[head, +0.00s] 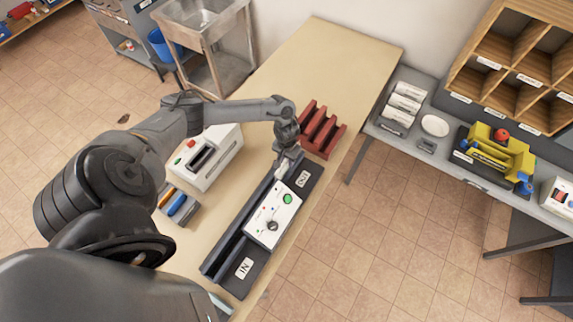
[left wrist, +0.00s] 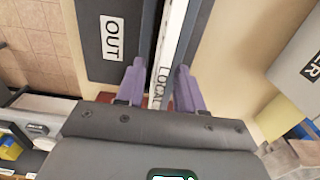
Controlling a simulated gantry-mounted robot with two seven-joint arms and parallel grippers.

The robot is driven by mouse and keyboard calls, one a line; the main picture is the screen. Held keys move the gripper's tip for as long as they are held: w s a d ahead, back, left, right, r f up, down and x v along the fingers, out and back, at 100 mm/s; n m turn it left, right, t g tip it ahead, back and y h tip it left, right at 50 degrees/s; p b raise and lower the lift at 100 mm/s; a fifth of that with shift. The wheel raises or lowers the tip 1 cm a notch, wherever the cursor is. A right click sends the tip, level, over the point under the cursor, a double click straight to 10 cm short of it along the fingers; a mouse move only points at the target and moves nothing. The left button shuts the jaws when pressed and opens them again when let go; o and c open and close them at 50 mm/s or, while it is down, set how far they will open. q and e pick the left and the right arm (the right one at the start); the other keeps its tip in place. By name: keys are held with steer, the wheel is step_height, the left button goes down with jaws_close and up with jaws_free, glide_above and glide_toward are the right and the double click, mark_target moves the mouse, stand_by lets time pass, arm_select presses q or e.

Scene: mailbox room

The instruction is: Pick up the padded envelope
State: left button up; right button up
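A thin white piece marked LOCAL (left wrist: 170,45) stands on edge in the dark channel. It may be the padded envelope, but I cannot tell for sure. In the head view, a small pale part of it (head: 284,166) shows under the gripper. My left gripper (head: 289,150) is low over the OUT end of the channel machine. In the left wrist view, its purple fingers (left wrist: 160,85) are apart, one on each side of the white piece. A dark gap shows beside the left finger. My right gripper is not in view.
The dark channel machine (head: 225,258) has IN and OUT labels and a white control box (head: 272,216). A red slotted rack (head: 321,130) stands just beyond my gripper. A white device (head: 208,158) is left of it. The far end of the table (head: 335,55) is clear.

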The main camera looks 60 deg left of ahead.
arm_select(q)
jaws_close()
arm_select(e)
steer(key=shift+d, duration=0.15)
arm_select(q)
steer(key=shift+r, duration=0.15)
